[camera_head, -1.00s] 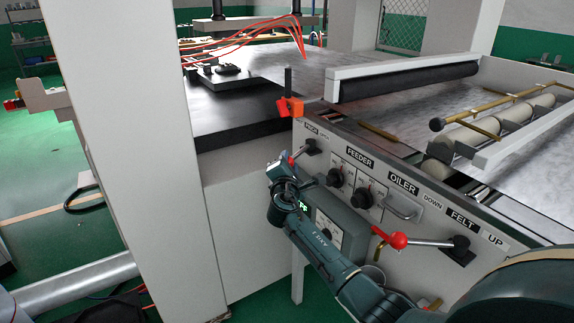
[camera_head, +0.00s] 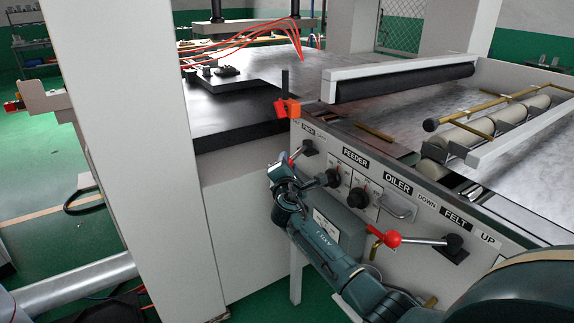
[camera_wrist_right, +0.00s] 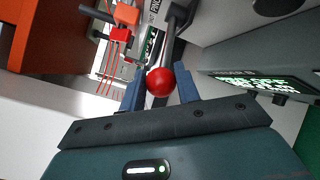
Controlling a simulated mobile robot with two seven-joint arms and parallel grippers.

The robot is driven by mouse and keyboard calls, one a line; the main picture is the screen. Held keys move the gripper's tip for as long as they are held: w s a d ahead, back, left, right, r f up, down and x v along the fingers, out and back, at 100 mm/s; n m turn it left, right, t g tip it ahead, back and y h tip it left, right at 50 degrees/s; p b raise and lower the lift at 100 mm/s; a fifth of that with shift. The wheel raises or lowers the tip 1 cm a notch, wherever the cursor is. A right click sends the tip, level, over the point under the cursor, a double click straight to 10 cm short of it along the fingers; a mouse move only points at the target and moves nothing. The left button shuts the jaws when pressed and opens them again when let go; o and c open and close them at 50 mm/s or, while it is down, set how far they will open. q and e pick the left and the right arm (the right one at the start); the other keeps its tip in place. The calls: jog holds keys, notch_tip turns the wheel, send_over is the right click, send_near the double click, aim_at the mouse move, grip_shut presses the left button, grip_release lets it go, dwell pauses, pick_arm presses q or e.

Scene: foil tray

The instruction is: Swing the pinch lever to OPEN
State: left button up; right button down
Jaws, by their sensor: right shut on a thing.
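The pinch lever (camera_head: 300,154) has a black pivot on the machine's front panel, under a label that seems to read PINCH. Its short rod slants down and left to a red knob, partly hidden by my right gripper (camera_head: 284,166) in the head view. In the right wrist view the red knob (camera_wrist_right: 160,82) sits between the two blue fingers of my right gripper (camera_wrist_right: 160,88), which is shut on it. The lever's rod runs upward from the knob there. The left gripper is not in view.
A second red-knobbed lever (camera_head: 422,241) stands by the FELT label to the right. Black dials (camera_head: 358,197), a handle (camera_head: 398,207) and a grey box (camera_head: 345,232) lie close to my right arm.

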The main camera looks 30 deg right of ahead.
jog(key=shift+s+d, duration=0.2)
jog(key=shift+d, duration=0.4)
dwell(0.3)
jog(key=c, duration=1)
grip_release()
jog(key=shift+w+d+f, duration=0.1)
jog(key=shift+f, duration=0.1)
jog(key=shift+c, duration=0.2)
jog(key=v, duration=1.3)
